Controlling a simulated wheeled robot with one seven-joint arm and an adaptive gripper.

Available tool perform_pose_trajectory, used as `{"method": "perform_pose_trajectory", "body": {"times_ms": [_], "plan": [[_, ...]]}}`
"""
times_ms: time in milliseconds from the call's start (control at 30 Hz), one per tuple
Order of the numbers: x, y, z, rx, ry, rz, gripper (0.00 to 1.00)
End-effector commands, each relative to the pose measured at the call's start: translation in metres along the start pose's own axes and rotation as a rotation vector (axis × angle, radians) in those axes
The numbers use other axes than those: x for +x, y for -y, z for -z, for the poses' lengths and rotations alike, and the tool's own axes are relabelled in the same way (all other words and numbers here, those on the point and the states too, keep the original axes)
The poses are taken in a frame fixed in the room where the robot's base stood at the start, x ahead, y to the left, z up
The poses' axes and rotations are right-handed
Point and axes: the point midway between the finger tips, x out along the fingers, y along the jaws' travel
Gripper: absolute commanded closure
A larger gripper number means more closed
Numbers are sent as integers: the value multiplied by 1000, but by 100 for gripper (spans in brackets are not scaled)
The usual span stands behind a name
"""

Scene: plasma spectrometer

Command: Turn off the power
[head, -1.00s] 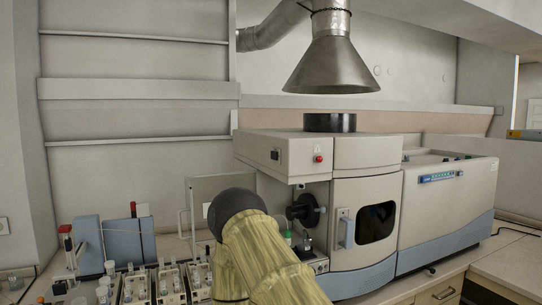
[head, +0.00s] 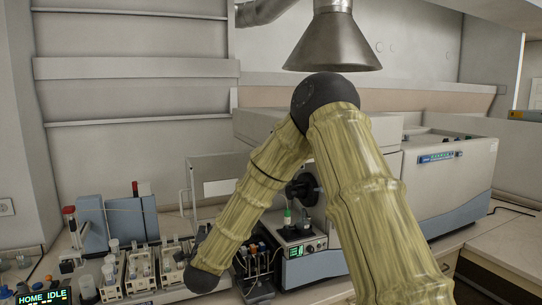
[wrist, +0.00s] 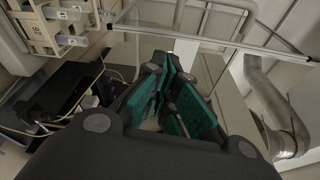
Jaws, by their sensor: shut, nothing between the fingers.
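The plasma spectrometer (head: 455,185) is a beige and blue instrument on the bench in the head view. My raised arm crosses in front of its left part and hides most of the upper front panel; no power switch or red button is visible there now. The torch port, a dark round fitting, shows beside the arm. My gripper (wrist: 172,78) shows in the wrist view, with dark fingers and green pads. It is shut, with nothing held, and no part of the spectrometer is clearly recognisable near it. I cannot make out the gripper in the head view.
A metal exhaust hood (head: 332,45) hangs above the spectrometer; its duct (wrist: 270,95) appears right in the wrist view. Sample racks (head: 140,275) and a blue unit (head: 105,222) crowd the left bench. A small module with a green display (head: 297,251) stands below the torch port.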

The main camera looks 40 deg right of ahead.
Motion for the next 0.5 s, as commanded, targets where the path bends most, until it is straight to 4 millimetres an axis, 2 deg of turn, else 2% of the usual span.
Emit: {"method": "perform_pose_trajectory", "body": {"times_ms": [33, 300, 400, 500], "plan": [[7, 30, 0, 68, -19, 45, 100], [27, 171, 16, 441, -102, 281, 100], [28, 219, 25, 573, -123, 364, 100], [26, 258, 34, 684, -138, 434, 100]]}}
